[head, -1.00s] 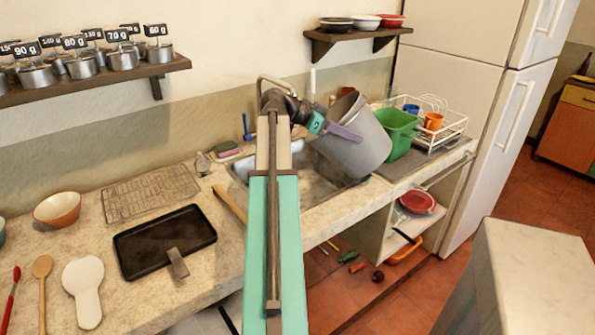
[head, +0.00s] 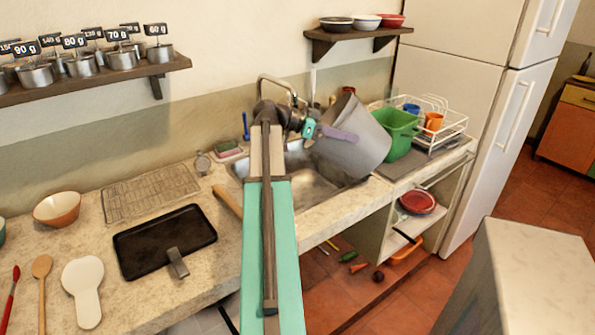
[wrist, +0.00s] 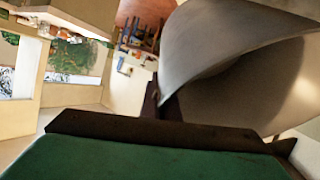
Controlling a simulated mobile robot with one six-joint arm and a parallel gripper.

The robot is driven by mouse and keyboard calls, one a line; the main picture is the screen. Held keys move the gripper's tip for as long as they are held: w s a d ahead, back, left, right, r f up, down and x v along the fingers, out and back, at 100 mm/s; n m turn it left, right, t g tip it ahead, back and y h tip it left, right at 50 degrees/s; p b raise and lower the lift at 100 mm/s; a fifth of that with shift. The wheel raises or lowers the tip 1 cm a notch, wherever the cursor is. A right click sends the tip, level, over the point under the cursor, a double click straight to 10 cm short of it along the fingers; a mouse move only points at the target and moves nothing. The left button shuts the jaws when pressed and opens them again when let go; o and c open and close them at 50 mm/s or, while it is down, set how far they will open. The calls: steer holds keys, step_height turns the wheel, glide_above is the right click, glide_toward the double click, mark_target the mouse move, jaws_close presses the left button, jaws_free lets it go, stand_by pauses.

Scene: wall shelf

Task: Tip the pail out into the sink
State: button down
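The grey pail (head: 362,148) is tilted well over and held up at the right part of the sink (head: 300,178). My gripper (head: 336,133) is at the pail's near left side, with a purple finger lying along its wall. It appears shut on the pail; the other finger is hidden. In the wrist view the pail (wrist: 215,45) fills the upper right, with its curved wall and shaded surface close to the camera. The sink basin shows grey and is partly hidden by my arm and the pail. I cannot see any contents of the pail.
A green tub (head: 398,132) stands just right of the pail, beside a white dish rack (head: 450,135) with cups. The tap (head: 275,82) rises behind my arm. A black tray (head: 165,240) and a wire rack (head: 150,192) lie on the counter to the left.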

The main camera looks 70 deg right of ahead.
steer(key=shift+w, duration=0.15)
steer(key=shift+w+f+g, duration=0.1)
steer(key=shift+g, duration=0.2)
steer(key=shift+w+f, duration=0.1)
steer(key=shift+w, duration=0.1)
steer(key=shift+w+a+f+g+h, duration=0.15)
steer(key=shift+w+f+g+h, duration=0.1)
steer(key=shift+w+g+h, duration=0.25)
steer(key=shift+s, duration=0.15)
steer(key=shift+w+f, duration=0.1)
steer(key=shift+w, duration=0.15)
